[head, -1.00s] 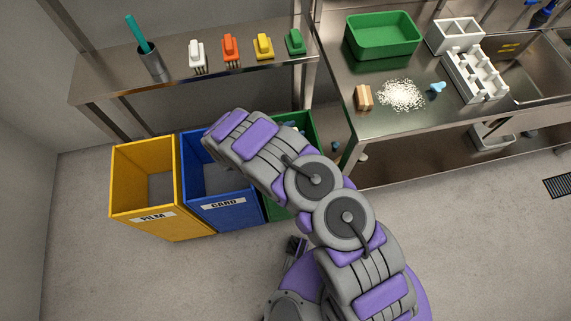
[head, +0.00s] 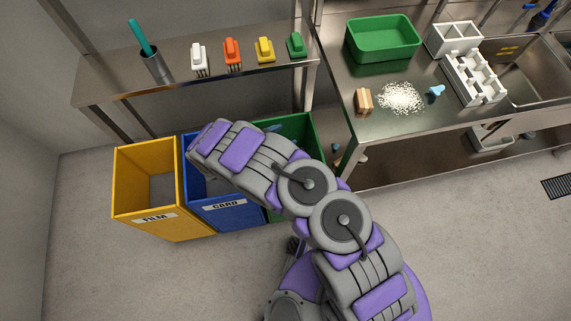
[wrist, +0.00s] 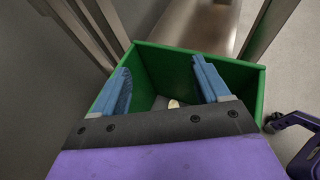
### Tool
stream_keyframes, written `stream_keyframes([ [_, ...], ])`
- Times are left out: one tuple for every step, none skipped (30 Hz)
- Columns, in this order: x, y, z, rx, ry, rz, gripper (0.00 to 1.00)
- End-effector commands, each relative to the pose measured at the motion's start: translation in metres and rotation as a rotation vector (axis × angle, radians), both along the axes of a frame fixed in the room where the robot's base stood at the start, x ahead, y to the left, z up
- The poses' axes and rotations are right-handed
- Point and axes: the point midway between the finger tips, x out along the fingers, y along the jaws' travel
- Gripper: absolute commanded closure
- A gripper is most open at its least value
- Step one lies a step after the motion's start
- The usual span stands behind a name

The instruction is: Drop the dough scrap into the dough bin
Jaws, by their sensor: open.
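The green bin (head: 305,132) stands at the right end of the bin row, partly hidden by my arm; its label is not visible. In the wrist view the green bin (wrist: 250,82) opens below my gripper (wrist: 162,72). The two blue fingers are spread apart with nothing held between them. A small pale piece that looks like the dough scrap (wrist: 173,103) shows beyond the gripper's dark edge, inside the bin's outline and apart from the fingers. It appears to lie on the bin floor. In the head view my gripper is mostly hidden behind my arm.
The yellow FILM bin (head: 150,190) and blue CARD bin (head: 222,212) stand left of the green one. A steel shelf (head: 180,75) with several brushes is above. A steel counter (head: 400,120) with a green tub (head: 382,38) and white crumbs (head: 400,97) is right.

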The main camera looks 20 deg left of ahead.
Motion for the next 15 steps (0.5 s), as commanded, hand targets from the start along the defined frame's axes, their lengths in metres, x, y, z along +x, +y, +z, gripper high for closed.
stream_keyframes([
  [-0.010, 0.007, 0.008, 0.001, -0.001, 0.004, 0.25],
  [-0.015, 0.011, 0.010, 0.001, -0.001, 0.004, 0.25],
  [-0.022, 0.015, 0.013, 0.001, -0.001, 0.004, 0.25],
  [-0.027, 0.018, 0.016, 0.002, 0.000, 0.004, 0.25],
  [-0.033, 0.022, 0.018, 0.003, 0.001, 0.005, 0.25],
  [-0.040, 0.026, 0.021, 0.004, 0.001, 0.003, 0.25],
  [-0.045, 0.029, 0.024, 0.005, 0.002, 0.004, 0.25],
  [-0.050, 0.032, 0.026, 0.006, 0.002, 0.004, 0.25],
  [-0.057, 0.037, 0.029, 0.007, 0.002, 0.003, 0.25],
  [-0.061, 0.040, 0.031, 0.007, 0.002, 0.003, 0.25],
  [-0.066, 0.042, 0.034, 0.006, 0.001, 0.003, 0.25],
  [-0.071, 0.045, 0.036, 0.005, 0.002, 0.003, 0.25],
  [-0.075, 0.047, 0.038, 0.004, 0.001, 0.002, 0.25],
  [-0.078, 0.049, 0.039, 0.004, 0.002, 0.001, 0.25],
  [-0.082, 0.052, 0.041, 0.004, 0.001, 0.001, 0.25],
])
